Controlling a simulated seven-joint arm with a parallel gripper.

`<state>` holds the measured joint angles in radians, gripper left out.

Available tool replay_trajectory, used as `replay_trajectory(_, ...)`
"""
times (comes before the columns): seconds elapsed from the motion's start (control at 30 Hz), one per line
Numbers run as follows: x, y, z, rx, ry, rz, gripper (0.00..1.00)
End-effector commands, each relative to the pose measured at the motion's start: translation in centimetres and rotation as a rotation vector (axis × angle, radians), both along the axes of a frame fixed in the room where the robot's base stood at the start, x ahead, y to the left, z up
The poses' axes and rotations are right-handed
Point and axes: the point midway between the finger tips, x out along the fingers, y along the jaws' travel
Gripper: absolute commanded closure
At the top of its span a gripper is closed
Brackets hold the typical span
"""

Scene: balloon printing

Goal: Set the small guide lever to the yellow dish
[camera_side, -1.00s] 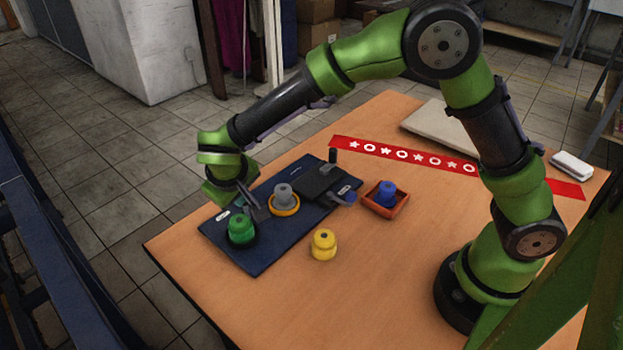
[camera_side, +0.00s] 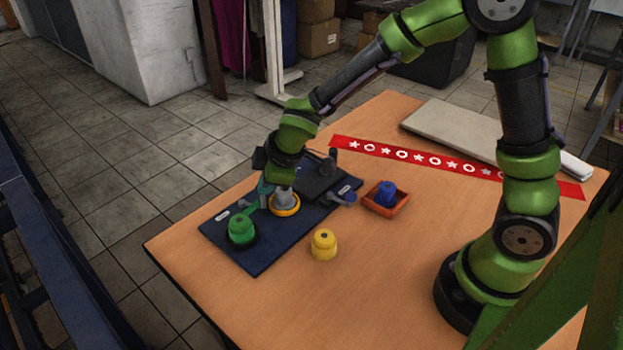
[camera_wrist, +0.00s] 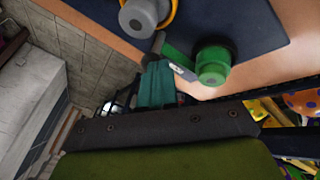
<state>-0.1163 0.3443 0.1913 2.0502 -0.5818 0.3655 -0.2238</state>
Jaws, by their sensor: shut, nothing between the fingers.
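The yellow dish (camera_side: 286,211) shows as a yellow ring under a grey knob on the dark blue board, and in the wrist view (camera_wrist: 172,14). Left of it, a green knob (camera_side: 242,230) stands in a dark ring; it also shows in the wrist view (camera_wrist: 212,66). A short green bar (camera_wrist: 180,57) lies between the green knob and my fingertips; it seems to be the small guide lever. My gripper (camera_side: 263,189) is shut and empty, low over the board's far edge beside the grey knob. Its teal fingers (camera_wrist: 156,66) end close to the bar; contact is unclear.
A black block (camera_side: 318,183) with an upright handle stands on the board's right part. A blue-ended lever (camera_side: 345,197) sticks out there. A yellow knob (camera_side: 323,244) stands on the table, and a blue knob (camera_side: 385,193) in an orange tray (camera_side: 387,208).

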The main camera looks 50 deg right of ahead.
Motion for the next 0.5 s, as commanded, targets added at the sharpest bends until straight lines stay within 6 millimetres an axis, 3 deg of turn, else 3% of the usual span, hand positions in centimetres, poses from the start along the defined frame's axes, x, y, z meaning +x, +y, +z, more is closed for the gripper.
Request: replay_trajectory(0.5,1.1,1.0,0.0,0.001,-0.004,0.007,1.0)
